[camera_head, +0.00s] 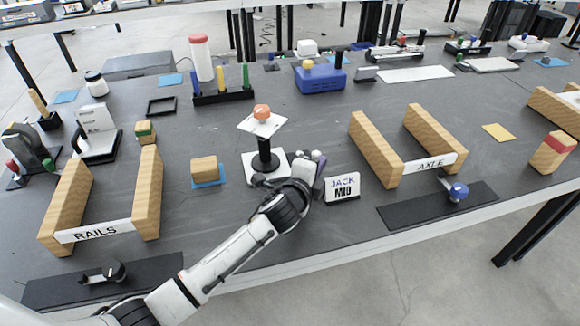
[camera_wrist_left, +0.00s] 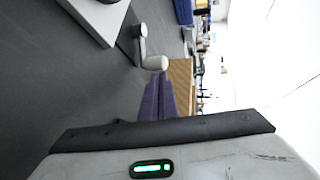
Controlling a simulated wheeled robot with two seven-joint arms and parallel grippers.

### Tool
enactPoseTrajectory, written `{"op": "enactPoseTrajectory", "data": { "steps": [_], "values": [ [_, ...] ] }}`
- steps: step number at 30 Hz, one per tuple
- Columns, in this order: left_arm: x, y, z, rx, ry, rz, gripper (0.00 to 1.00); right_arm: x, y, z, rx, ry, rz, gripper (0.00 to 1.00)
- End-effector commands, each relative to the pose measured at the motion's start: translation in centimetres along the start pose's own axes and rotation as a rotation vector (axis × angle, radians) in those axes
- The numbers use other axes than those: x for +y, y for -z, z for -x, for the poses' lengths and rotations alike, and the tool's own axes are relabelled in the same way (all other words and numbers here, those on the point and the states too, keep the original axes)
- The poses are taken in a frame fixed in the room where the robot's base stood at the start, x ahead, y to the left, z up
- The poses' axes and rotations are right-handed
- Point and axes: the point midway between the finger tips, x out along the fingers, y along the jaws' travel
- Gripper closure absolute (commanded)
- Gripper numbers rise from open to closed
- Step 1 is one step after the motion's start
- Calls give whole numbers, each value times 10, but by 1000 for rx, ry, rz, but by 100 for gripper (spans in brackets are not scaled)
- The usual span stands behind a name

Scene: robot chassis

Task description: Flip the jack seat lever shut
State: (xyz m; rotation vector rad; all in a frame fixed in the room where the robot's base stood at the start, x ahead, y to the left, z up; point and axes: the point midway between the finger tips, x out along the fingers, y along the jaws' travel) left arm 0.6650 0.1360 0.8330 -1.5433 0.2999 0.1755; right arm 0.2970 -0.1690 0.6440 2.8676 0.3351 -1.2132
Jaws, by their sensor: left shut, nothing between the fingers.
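The jack (camera_head: 265,150) stands at the middle of the table: a black post on a white base plate, with a tilted white plate and an orange block on top. The "JACK MID" sign (camera_head: 342,187) is to its right. My left gripper (camera_head: 318,168) is at the right side of the jack's base, fingers shut and empty. In the left wrist view the purple fingers (camera_wrist_left: 157,98) are together. Just beyond their tips is a grey lever (camera_wrist_left: 150,60) with a pale rounded end, beside the white base plate (camera_wrist_left: 98,18). I cannot tell whether they touch.
Wooden rails with the "RAILS" sign (camera_head: 95,231) stand at left, and wooden bars with the "AXLE" sign (camera_head: 430,163) at right. A small wooden block (camera_head: 204,169) sits left of the jack. A blue toolbox (camera_head: 320,79) is behind it.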

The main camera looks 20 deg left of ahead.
Motion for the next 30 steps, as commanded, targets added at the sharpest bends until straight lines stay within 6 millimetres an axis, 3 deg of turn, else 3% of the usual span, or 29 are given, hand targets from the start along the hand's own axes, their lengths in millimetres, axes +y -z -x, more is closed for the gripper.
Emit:
{"op": "enactPoseTrajectory", "data": {
  "steps": [12,30],
  "values": [
    [-4,8,-14,-1,-1,1,100,0,-2,0,-4,0,-1,57],
    [-4,9,-16,-1,-1,2,100,0,-2,1,-4,0,-1,57]
  ]
}}
